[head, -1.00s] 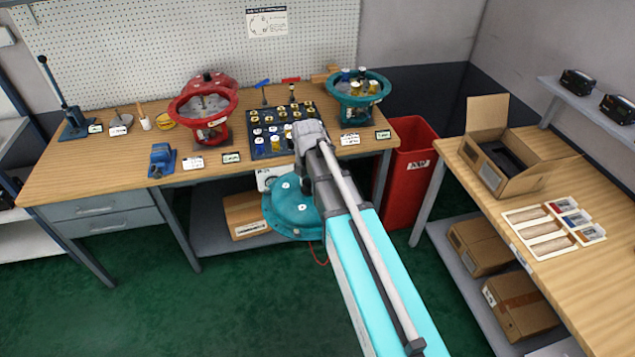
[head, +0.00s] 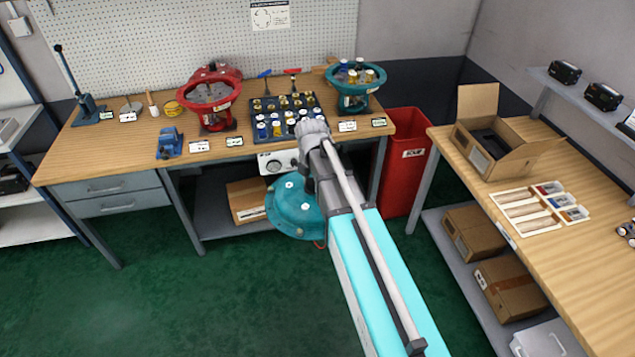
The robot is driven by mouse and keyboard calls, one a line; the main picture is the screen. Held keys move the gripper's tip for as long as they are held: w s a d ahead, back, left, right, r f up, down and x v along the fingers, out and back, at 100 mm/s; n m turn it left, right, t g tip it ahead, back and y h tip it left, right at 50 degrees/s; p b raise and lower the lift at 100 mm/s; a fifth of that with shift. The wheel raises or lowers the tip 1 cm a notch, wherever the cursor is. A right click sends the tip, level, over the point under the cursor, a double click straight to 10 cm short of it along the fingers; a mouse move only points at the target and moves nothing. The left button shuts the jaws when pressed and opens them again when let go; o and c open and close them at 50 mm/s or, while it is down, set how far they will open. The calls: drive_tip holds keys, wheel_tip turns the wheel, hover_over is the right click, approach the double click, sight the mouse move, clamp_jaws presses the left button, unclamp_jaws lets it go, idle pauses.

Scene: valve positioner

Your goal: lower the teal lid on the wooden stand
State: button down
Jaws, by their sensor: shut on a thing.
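The teal lid (head: 290,212), a round domed piece with pale bolt spots, hangs in front of the workbench below its top. My arm covers its right side. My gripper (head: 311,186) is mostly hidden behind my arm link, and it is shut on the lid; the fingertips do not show. A small wooden piece (head: 322,70) is at the back of the bench, partly hidden behind the teal housing (head: 352,90). I cannot tell whether this is the wooden stand.
The bench (head: 110,160) carries a red housing (head: 210,108), a black tray (head: 268,128) of small parts and a blue vise (head: 169,145). A red bin (head: 402,170) stands right of it. A second table (head: 570,240) is at right. Green floor is free at left.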

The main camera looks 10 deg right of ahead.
drive_tip(key=shift+s, duration=0.3)
drive_tip(key=shift+d, duration=0.15)
idle(0.3)
drive_tip(key=shift+d, duration=0.15)
